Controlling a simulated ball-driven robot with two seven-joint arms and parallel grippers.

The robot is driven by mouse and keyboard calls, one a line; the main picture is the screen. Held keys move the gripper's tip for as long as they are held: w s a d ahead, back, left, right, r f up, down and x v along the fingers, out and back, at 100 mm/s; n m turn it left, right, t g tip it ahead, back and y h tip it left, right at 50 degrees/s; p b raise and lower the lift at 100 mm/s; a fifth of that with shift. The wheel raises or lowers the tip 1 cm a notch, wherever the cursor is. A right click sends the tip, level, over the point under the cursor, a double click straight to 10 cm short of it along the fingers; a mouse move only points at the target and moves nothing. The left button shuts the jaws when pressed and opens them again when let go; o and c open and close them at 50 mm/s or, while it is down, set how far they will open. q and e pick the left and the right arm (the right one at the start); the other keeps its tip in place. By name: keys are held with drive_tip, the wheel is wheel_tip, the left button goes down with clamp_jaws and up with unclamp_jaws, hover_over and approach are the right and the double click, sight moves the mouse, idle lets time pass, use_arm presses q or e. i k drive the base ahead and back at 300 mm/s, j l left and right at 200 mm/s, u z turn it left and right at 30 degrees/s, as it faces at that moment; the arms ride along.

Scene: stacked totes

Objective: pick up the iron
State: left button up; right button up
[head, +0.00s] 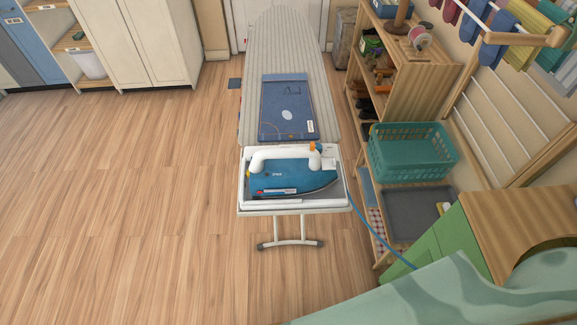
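The iron (290,177) is blue and white with a white handle and an orange part on top. It rests in a white tray (297,204) at the near end of the ironing board (284,50). A blue cord runs from that end down to the right. A dark blue folded item or box (286,108) lies on the striped board behind the iron. Neither of my grippers is in view.
A wooden shelf unit (420,85) stands right of the board. A green basket (410,150) and a grey tray (412,213) are on the right. A green cabinet (430,247) is at the near right. The wooden floor (130,190) to the left is clear.

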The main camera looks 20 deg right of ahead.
sight(275, 172)
drive_tip(key=i+j+z, duration=0.15)
drive_tip(key=i+j, duration=0.25)
drive_tip(key=i+j+z, duration=0.2)
drive_tip(key=i+j, duration=0.15)
drive_tip(key=i+j+z, duration=0.15)
drive_tip(key=i+j, duration=0.2)
drive_tip(key=j, duration=0.25)
